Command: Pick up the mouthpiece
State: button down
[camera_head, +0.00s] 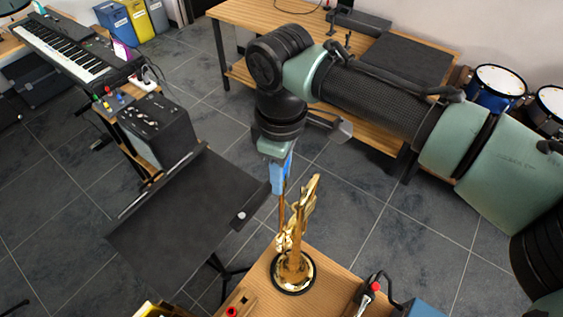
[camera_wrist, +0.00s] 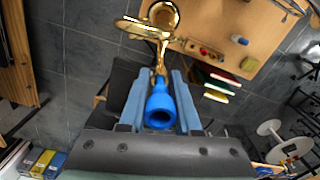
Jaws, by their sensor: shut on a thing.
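The blue mouthpiece (camera_wrist: 160,108) lies between the two blue fingers of my gripper (camera_wrist: 157,90) in the wrist view, with its round open end facing the camera. My gripper is shut on it. A thin brass tube (camera_wrist: 160,62) runs from the mouthpiece's far end toward a brass instrument (camera_wrist: 165,16); I cannot tell whether they are joined. In the head view, my gripper (camera_head: 282,175) points down above the brass instrument (camera_head: 296,228), which stands upright. The mouthpiece cannot be told apart from the blue fingers there.
The instrument stands on a wooden table (camera_head: 255,288). A black music stand (camera_head: 175,225) is close on the left. A red-topped object (camera_head: 375,287) is at the table's right. A keyboard (camera_head: 65,45), a black box (camera_head: 158,130) and drums (camera_head: 497,85) are farther off.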

notch_tip(320, 180, up, 10)
jog(key=b, duration=0.3)
jog(key=shift+f, duration=0.15)
jog(key=shift+r+p, duration=1.95)
jog(key=shift+r, duration=0.2)
